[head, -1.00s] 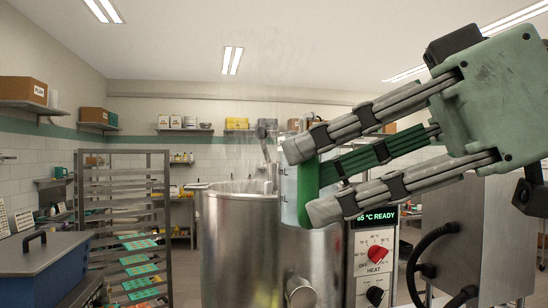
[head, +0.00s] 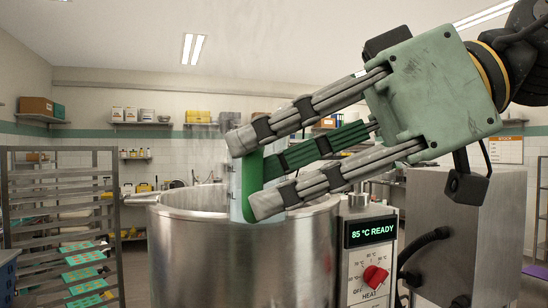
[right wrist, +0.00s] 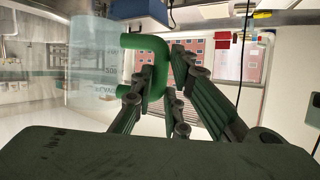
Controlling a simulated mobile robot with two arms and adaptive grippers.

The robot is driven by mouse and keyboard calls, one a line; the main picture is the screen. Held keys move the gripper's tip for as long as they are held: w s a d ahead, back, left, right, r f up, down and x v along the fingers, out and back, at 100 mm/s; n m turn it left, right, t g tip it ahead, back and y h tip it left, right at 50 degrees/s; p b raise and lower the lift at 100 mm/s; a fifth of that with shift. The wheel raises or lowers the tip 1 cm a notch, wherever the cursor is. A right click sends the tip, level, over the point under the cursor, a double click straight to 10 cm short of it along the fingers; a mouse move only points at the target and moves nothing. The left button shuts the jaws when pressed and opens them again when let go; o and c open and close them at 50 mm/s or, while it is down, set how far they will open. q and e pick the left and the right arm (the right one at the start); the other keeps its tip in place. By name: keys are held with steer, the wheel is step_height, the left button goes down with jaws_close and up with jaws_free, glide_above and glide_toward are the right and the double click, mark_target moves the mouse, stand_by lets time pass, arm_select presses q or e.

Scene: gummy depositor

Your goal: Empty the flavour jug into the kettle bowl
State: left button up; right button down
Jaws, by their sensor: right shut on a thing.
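The flavour jug (head: 236,190) is a clear cylinder with a green handle (head: 253,178). It looks about upright at the kettle's rim in the head view, partly hidden by my fingers. My right gripper (head: 250,172) is shut on the green handle. The jug (right wrist: 95,62) and its handle (right wrist: 153,44) also show in the right wrist view. I cannot make out its contents. The kettle bowl (head: 235,262) is a large round steel vessel below and behind the jug; its inside floor is hidden. My left gripper is not in view.
A control panel (head: 368,262) reading 85 °C READY, with a red knob, stands right of the kettle. A steel cabinet (head: 460,235) is further right. A rack (head: 62,225) with trays of coloured pieces stands at left. Shelves line the back wall.

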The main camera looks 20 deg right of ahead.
steer(key=shift+w+r, duration=0.25)
steer(key=shift+w, duration=0.2)
steer(key=shift+w+d+r+m+g+p, duration=0.15)
steer(key=shift+w+r+m+g+p, duration=0.2)
steer(key=shift+p, duration=0.5)
steer(key=shift+r, duration=0.15)
steer(key=shift+w+d+r+p, duration=0.1)
steer(key=shift+r+p, duration=0.05)
steer(key=shift+p, duration=0.25)
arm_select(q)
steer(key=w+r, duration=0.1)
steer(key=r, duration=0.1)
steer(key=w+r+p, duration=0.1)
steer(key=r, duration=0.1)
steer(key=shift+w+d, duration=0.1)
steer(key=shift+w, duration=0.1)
arm_select(e)
steer(key=shift+w+d+r+m+g, duration=0.15)
steer(key=shift+w+r+m+g, duration=0.1)
steer(key=shift+w+m, duration=0.15)
